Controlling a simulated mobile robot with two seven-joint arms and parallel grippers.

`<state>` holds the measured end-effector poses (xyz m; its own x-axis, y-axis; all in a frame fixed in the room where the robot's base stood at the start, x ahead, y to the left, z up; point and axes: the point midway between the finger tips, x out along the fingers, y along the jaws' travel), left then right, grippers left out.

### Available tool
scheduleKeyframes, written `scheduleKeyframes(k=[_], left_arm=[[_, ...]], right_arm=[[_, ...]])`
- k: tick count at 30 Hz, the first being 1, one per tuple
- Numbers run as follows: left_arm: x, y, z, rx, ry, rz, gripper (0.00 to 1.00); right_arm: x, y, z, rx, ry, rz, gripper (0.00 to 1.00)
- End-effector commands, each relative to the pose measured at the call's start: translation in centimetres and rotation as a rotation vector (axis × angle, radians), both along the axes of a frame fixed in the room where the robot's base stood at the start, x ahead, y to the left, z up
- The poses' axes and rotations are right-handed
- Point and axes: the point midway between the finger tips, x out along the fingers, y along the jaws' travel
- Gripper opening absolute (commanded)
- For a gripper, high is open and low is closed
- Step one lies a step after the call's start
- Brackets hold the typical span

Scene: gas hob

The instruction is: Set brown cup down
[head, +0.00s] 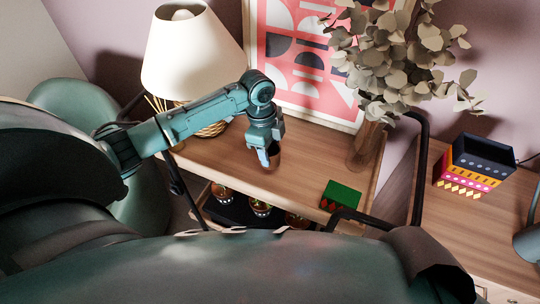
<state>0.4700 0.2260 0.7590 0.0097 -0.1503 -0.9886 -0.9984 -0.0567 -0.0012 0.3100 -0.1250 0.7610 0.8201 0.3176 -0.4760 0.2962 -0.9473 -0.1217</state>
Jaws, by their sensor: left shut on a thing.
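My left gripper (268,158) reaches in from the left over the wooden trolley top and points down. It is shut on the brown cup (273,156), which is small and dark brown and partly hidden by the fingers. The cup is at or just above the wooden top (310,165); I cannot tell whether it touches. My right gripper is not in view.
A lamp (187,50) and a wicker basket (211,129) stand left of the gripper. A brown glass vase (366,145) with dried leaves stands right, near a green box (341,195). A framed print (300,60) leans behind. Plants sit on the lower shelf.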

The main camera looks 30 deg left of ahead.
Motion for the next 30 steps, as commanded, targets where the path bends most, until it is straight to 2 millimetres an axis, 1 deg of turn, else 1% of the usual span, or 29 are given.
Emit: scheduleKeyframes(k=[6,9,16,20,21,28,30], left_arm=[[-0.1,0.0,-2.8,0.002,0.003,0.002,0.26],[-0.1,0.0,-3.7,0.001,0.001,0.000,0.26],[0.0,0.0,-3.7,0.001,0.000,-0.001,0.26],[0.0,0.0,-4.1,0.001,0.000,0.000,0.26],[0.0,0.0,-4.0,0.001,0.000,0.000,0.51],[0.0,0.0,-4.0,0.001,0.000,0.000,0.70],[0.0,0.0,-4.0,0.001,0.000,0.000,0.70]], right_arm=[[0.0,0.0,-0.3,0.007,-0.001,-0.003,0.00],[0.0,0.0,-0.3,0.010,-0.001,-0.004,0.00],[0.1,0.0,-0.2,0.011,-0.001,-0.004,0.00],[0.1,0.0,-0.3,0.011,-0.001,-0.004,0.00],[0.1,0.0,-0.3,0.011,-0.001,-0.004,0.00],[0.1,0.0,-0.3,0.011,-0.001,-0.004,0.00],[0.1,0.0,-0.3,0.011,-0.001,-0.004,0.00]])
